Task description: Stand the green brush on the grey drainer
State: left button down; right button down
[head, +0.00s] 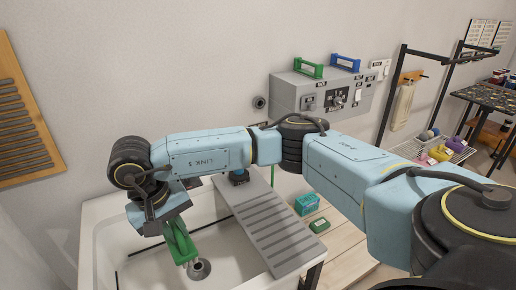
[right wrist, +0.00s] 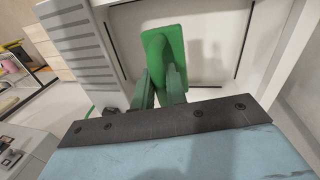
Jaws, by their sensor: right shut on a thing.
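The green brush (head: 181,246) hangs over the white sink basin in the head view. My right gripper (head: 170,226) reaches down from above and is shut on it. In the right wrist view the brush (right wrist: 164,50) stands out beyond the fingers of my right gripper (right wrist: 160,82), with its broad flat part showing. The grey drainer (head: 268,222) is a slotted board to the right of the brush and apart from it. The drainer also shows at the left of the right wrist view (right wrist: 78,48). My left gripper is out of view.
The sink (head: 105,228) has a round drain (head: 199,269) below the brush. A teal box (head: 306,203) and a small green block (head: 319,225) rest on the wooden counter right of the drainer. A grey control box (head: 320,92) is on the wall behind.

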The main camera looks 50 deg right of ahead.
aim_at(275, 227)
jog(key=u, duration=0.05)
jog(key=i, duration=0.15)
jog(key=z, duration=0.8)
